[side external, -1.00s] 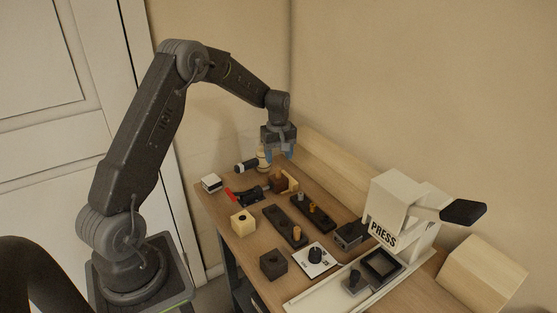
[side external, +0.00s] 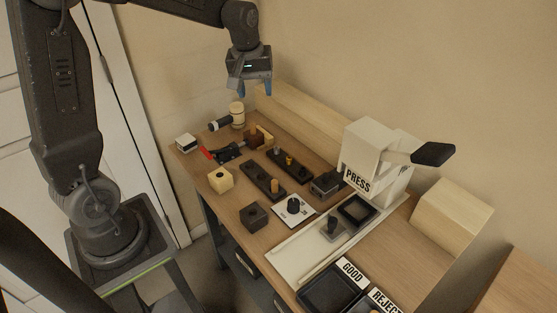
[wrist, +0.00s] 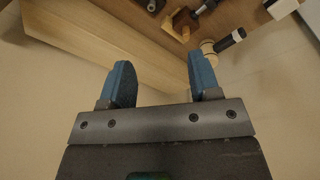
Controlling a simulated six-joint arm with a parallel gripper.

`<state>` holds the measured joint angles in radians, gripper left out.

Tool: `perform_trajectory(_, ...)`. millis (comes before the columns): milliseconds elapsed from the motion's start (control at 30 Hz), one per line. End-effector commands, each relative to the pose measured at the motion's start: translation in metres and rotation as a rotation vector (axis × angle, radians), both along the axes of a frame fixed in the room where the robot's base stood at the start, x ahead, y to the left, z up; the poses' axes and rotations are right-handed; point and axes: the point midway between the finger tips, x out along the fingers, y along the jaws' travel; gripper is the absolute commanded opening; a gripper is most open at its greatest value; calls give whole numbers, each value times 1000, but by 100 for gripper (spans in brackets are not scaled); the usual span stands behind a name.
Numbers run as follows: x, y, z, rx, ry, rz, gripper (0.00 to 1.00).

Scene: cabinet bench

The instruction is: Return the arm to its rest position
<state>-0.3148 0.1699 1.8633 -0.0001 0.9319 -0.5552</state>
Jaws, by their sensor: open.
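My gripper (side external: 250,88) is open and empty, with blue fingers pointing down. It hangs in the air above the far end of the bench (side external: 235,235), near the wall. In the wrist view the two blue fingers (wrist: 160,82) stand apart with nothing between them. The wooden mallet (side external: 237,114) with a dark handle stands on the bench below my gripper; it also shows in the wrist view (wrist: 209,47), beyond the right finger.
A red-handled clamp (side external: 228,151), a pale block (side external: 220,179), a dark block (side external: 254,215) and peg boards (side external: 263,179) lie on the bench. The white press (side external: 374,152), a wooden ledge (side external: 310,119) and the GOOD tray (side external: 327,290) are further right. Air around my gripper is clear.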

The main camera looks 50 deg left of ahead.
Motion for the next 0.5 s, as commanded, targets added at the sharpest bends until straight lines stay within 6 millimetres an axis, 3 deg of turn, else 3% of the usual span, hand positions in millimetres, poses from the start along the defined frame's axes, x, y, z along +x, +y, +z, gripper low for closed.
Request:
perform_trajectory(33,-15,-17,16,17,-28,-71,57)
perform_trajectory(200,-67,-62,46,72,-100,-299,57)
perform_trajectory(333,-111,-90,58,118,-156,-470,57)
perform_trajectory(500,-162,-115,58,178,-224,-671,57)
